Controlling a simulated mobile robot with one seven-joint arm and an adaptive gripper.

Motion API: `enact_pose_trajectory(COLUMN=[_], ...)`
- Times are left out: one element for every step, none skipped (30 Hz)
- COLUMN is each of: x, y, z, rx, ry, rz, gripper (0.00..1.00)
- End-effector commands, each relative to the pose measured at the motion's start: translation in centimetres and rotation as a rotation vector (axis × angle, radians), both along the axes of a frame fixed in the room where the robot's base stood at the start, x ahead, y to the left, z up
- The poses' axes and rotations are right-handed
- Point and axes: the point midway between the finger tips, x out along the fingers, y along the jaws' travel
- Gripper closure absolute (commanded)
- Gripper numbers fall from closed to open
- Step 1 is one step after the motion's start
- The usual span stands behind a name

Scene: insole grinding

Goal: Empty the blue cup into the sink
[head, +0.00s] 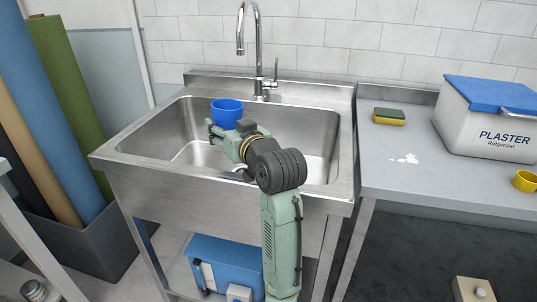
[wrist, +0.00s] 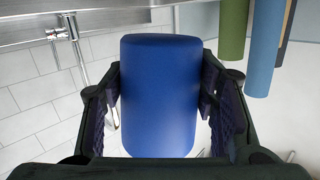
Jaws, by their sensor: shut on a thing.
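My gripper (head: 228,128) is shut on the cup's sides. In the wrist view, the cup (wrist: 160,95) fills the space between the two dark finger pads, which press it from left and right. No stream falls from the cup.
A chrome faucet (head: 258,45) rises at the sink's back edge, right of the cup. The right counter holds a sponge (head: 389,117), a plaster tub (head: 485,125) and a yellow cup (head: 525,181). Tall rolls (head: 65,110) stand left.

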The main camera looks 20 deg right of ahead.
Motion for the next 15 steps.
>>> enact_pose_trajectory(x=[0.0, 0.0, 0.0, 0.0, 0.0, -0.1, -0.1, -0.1, -0.1, -0.1, -0.1, -0.1, -0.1, -0.1, -0.1], y=[-0.2, -0.2, -0.4, -0.5, -0.6, -0.7, -0.8, -0.9, -1.1, -1.2, -1.3, -1.5, -1.6, -1.7, -1.9], z=[-0.3, -0.4, -0.5, -0.2, 0.0, 0.2, 0.3, 0.4, 0.5, 0.5, 0.6, 0.8, 0.9, 1.0, 1.1], rx=[0.028, 0.044, 0.071, 0.090, 0.111, 0.136, 0.155, 0.175, 0.202, 0.220, 0.241, 0.266, 0.285, 0.305, 0.331], ry=[-0.001, -0.002, -0.003, -0.006, -0.007, -0.009, -0.008, -0.009, -0.011, -0.012, -0.013, -0.014, -0.015, -0.016, -0.017], rz=[0.000, 0.001, 0.000, 0.000, -0.001, -0.001, 0.001, 0.001, 0.000, 0.000, -0.001, 0.000, 0.000, 0.000, 0.000], gripper=[0.77, 0.77, 0.77, 0.77, 0.77, 0.77, 0.77, 0.77, 0.77, 0.77, 0.77, 0.77, 0.77, 0.77, 0.77])
